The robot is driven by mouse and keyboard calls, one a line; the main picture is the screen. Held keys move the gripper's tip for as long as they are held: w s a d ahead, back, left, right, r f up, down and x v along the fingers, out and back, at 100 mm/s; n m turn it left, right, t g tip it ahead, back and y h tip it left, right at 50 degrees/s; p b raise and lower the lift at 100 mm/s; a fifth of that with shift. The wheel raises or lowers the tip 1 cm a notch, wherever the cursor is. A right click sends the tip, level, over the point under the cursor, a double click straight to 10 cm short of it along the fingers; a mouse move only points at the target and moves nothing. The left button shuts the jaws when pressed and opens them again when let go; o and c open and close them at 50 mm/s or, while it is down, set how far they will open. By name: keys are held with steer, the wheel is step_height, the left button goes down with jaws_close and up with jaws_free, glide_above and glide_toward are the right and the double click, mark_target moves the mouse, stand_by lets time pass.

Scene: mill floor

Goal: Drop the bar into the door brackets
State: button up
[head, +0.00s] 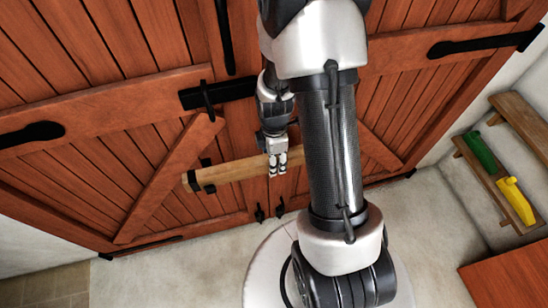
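A pale wooden bar (228,173) lies across the front of the red-brown double doors (120,120), tilted slightly up to the right. Its left end has a dark band, and its right part is hidden behind my arm. My gripper (277,170) points down at the bar, with its fingers over it, and appears shut on it. A black bracket (207,162) shows just above the bar near its left end. Higher up, a black fitting (215,93) with an upright hook is fixed to the door. Any bracket on the right is hidden by my arm.
Black hinge straps (485,42) cross the doors. At right, a wooden shelf (495,190) holds a green object (480,152) and a yellow object (516,200). A reddish tabletop (515,275) fills the lower right corner. The pale floor (170,275) at lower left is clear.

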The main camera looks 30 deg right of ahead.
steer(key=shift+r, duration=0.1)
steer(key=s+a+r+m+t+p, duration=0.1)
steer(key=s+a+r+m+p, duration=0.15)
steer(key=r, duration=1.05)
steer(key=s+a+r+m+t+p, duration=0.1)
steer(key=a+r+m+p, duration=0.2)
steer(key=r, duration=1)
steer(key=s+a+r+m+t+b, duration=0.1)
steer(key=s+a+r+m+t, duration=0.1)
steer(key=s+a+r+m, duration=0.3)
steer(key=shift+s+r+m+t, duration=0.3)
steer(key=shift+s+r+m, duration=1.05)
steer(key=shift+s+m, duration=1)
steer(key=shift+s+a, duration=0.1)
steer(key=shift+s, duration=0.05)
